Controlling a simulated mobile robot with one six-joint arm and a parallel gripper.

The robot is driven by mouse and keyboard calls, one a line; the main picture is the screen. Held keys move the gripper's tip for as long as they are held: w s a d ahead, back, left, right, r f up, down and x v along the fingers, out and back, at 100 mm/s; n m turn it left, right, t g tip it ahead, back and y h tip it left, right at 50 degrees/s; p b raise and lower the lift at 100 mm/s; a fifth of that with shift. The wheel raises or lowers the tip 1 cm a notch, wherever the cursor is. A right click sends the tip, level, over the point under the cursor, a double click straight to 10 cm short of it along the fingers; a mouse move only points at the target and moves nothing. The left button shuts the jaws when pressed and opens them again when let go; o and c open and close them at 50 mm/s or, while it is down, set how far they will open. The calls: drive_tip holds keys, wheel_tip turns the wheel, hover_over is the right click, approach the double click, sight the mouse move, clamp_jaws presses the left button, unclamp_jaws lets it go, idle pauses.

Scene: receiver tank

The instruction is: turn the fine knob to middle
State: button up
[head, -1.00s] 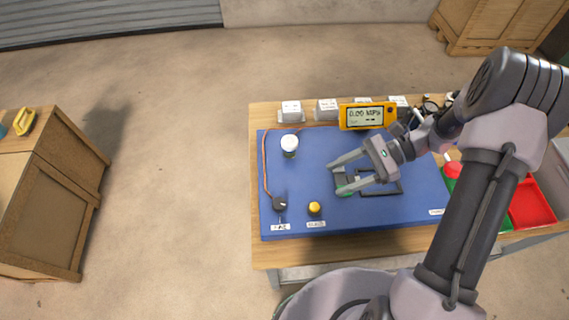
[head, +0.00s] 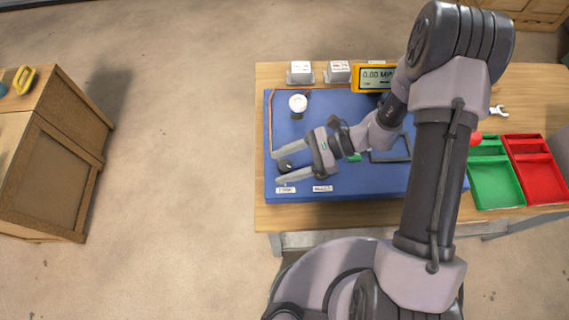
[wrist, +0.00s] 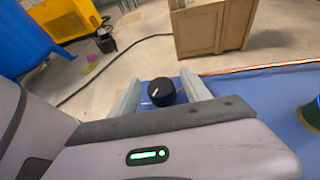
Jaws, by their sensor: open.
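A black round knob (head: 285,165) stands at the front left of the blue mat, behind a small white label (head: 285,190) whose print I cannot read surely. My gripper (head: 277,168) is open, with one finger on each side of this knob. The wrist view shows the black knob (wrist: 162,92) between the two fingers, with visible space beside it. A short pale pointer mark shows on its top. I cannot tell whether either finger touches it. The yellow knob seen earlier to its right is hidden behind my gripper; its label (head: 322,188) still shows.
The blue mat (head: 340,107) lies on a wooden bench. A yellow meter (head: 368,78) is partly hidden by my arm. Green (head: 496,185) and red (head: 533,175) trays are at right. Open floor lies left.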

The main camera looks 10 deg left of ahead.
clamp_jaws()
drive_tip(key=shift+n+g, duration=0.3)
drive_tip(key=shift+g, duration=0.1)
